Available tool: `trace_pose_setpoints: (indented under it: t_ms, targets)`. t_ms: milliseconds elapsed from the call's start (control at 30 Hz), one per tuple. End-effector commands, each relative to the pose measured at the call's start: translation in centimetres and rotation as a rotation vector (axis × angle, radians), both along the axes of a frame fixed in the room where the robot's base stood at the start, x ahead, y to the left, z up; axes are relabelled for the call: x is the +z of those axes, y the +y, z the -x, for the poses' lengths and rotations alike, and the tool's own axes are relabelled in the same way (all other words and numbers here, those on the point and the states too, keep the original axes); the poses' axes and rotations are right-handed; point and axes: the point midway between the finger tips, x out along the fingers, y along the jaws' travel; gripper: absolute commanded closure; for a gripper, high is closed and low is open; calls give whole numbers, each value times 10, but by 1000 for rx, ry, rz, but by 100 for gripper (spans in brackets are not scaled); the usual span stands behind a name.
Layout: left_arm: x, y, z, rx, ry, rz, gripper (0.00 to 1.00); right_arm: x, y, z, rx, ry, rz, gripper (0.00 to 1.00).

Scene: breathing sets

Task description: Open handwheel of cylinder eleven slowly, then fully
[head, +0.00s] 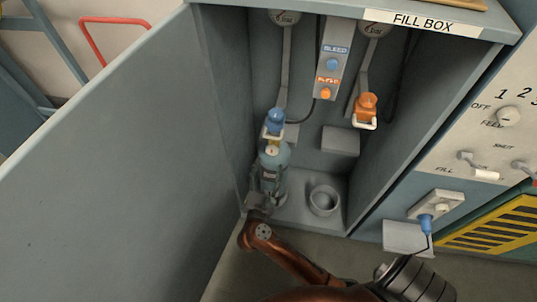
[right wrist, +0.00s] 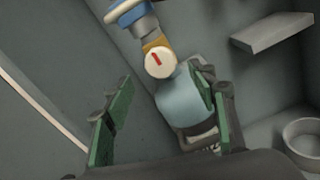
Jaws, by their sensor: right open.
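A light-blue cylinder (head: 275,157) stands in the left bay of the fill box, under a blue connector (head: 275,120). A round cream face with a red mark (right wrist: 160,62) sits on the brass-coloured neck at its top; I cannot tell if this is the handwheel or a gauge. No number eleven is legible. My right gripper (head: 258,202) is low at the box's front, beside the cylinder. In the right wrist view its green-padded fingers (right wrist: 160,105) are apart, the right one overlapping the cylinder (right wrist: 175,102); contact is unclear. My left gripper is out of view.
The open grey door (head: 110,150) bounds the left. An orange connector (head: 366,108) hangs over an empty cup (head: 324,201) in the right bay. A panel with bleed buttons (head: 332,62) is between them. A control panel (head: 480,135) stands right of the box.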

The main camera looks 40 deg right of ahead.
Motion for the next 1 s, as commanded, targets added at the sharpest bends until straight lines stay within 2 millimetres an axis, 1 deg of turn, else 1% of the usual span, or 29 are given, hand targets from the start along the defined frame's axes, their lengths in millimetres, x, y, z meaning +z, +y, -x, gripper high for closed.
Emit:
trace_pose_setpoints:
  t_ms: [33, 200, 400, 533, 767, 1000]
  targets:
    - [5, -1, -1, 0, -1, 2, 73, 0, -8, -6, 0, -2, 5, 48]
    - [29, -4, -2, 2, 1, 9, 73, -1, -29, -24, 0, 1, 8, 48]
    - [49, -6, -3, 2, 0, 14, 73, -1, -44, -37, 0, 3, 7, 48]
    - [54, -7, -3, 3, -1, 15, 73, 0, -47, -40, 0, 2, 6, 48]
    - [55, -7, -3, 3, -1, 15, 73, 0, -47, -40, 0, 3, 6, 48]
    - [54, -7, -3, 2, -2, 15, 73, 0, -47, -40, 0, 3, 6, 64]
